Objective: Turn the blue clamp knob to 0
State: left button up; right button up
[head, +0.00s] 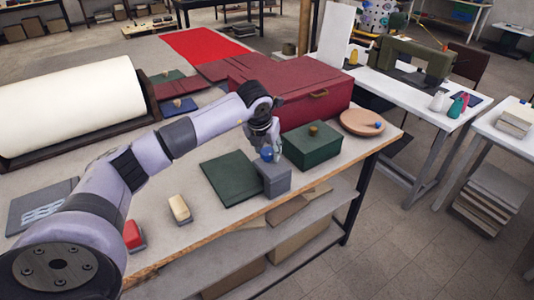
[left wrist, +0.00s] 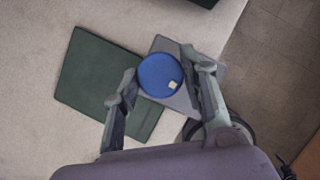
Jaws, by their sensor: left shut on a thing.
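The blue clamp knob (head: 266,154) sits on top of a small grey block (head: 276,184) near the front edge of the workbench. In the left wrist view the knob (left wrist: 157,72) is a round blue disc with a small pale mark at its lower right. No number scale can be made out. My left gripper (head: 265,148) comes down on the knob from above. In the left wrist view its two fingers (left wrist: 160,68) stand on either side of the knob, shut on it. My right gripper is out of view.
A dark green board (head: 232,177) lies left of the block. A green box (head: 311,146) with a brass-coloured knob stands close on the right, with a round wooden disc (head: 361,122) beyond. A large red case (head: 300,88) stands behind. A cream-topped block (head: 180,208) lies front left.

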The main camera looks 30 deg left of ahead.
pick_arm(q)
jog(key=shift+n+y+b, duration=0.3)
jog(key=shift+n+b, duration=0.15)
jog(key=shift+n, duration=0.35)
jog(key=o, duration=1.1)
jog(key=shift+o, duration=0.2)
jog(key=shift+r, duration=0.1)
jog(key=v, duration=1.1)
jog(key=shift+r, duration=0.4)
jog(key=shift+d, duration=0.15)
